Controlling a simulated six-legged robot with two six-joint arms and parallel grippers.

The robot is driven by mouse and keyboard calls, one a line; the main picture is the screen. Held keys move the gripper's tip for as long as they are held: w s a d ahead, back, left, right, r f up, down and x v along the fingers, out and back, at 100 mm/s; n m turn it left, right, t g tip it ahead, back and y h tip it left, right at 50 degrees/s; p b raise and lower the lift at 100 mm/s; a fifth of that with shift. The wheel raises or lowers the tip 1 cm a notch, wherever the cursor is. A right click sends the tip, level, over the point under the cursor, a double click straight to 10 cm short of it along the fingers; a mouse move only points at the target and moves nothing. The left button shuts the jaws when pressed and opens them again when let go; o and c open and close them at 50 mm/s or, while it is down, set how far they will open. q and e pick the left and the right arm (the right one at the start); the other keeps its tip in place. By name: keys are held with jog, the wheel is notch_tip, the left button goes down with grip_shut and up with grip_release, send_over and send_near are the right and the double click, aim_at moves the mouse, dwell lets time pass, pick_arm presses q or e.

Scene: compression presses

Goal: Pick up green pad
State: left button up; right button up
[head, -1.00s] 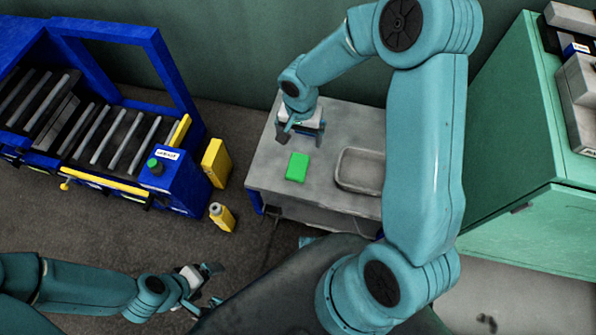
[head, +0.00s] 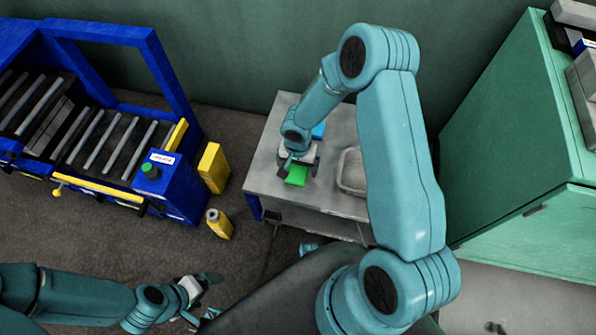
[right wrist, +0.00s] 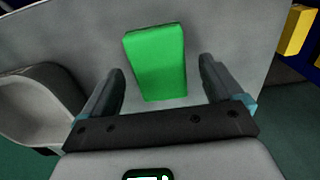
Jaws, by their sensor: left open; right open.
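The green pad (head: 296,176) lies flat on the grey table (head: 262,178), partly hidden by my right gripper (head: 298,167) in the head view. In the right wrist view the whole green pad (right wrist: 156,62) shows ahead of and between the two fingers of my right gripper (right wrist: 161,85). That gripper is open, with nothing between its fingers touching them. My left gripper (head: 205,297) is open and empty, low at the left, away from the table.
A grey tray (head: 352,172) stands on the table beside the pad. A blue object (head: 318,131) lies behind my right gripper. A blue roller press (head: 172,190), a yellow post (head: 214,168) and a yellow bottle (head: 219,224) stand left. A green cabinet (head: 515,150) stands right.

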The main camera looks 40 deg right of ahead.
aim_at(298, 169)
jog(key=shift+f, duration=0.5)
jog(key=shift+c, duration=0.3)
jog(key=c, duration=1.1)
jog(key=shift+c, duration=0.3)
jog(key=shift+r, duration=0.15)
notch_tip(298, 169, up, 20)
jog(key=p, duration=0.4)
jog(key=shift+p, duration=0.3)
